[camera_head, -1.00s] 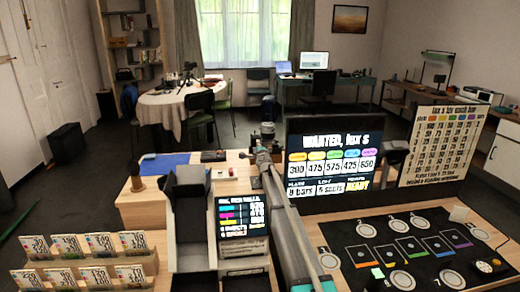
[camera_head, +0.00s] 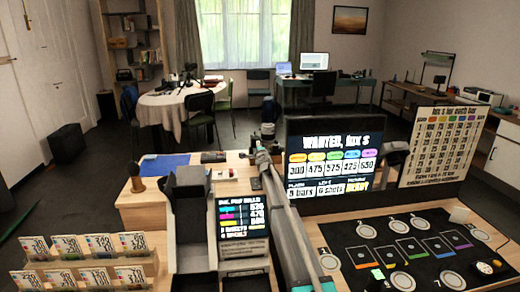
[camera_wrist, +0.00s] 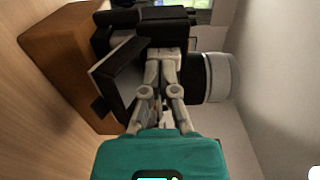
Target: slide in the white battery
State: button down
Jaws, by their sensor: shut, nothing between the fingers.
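No white battery can be made out in either view. In the wrist view my gripper (camera_wrist: 163,62) is shut and empty, its pale fingers together at the tips. A black device (camera_wrist: 140,28) is behind the fingertips, with a grey flat panel (camera_wrist: 120,72) at its left. A grey and black cylinder (camera_wrist: 216,77) is just right of the fingers. The fingers hide part of the device, and I cannot tell whether they touch it. In the head view my arm reaches forward over the bench, and the fingertips cannot be made out.
A lit screen (camera_head: 334,160) stands close right of my arm. A dark upright holder (camera_head: 190,200) is to its left, and a card rack (camera_head: 82,284) is at lower left. A black mat (camera_head: 436,247) with discs lies right. A round table (camera_head: 160,104) with a tripod (camera_head: 190,72) stands far back.

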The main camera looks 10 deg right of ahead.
jog(key=shift+s, duration=0.1)
jog(key=shift+s, duration=1.95)
jog(key=shift+r, duration=0.1)
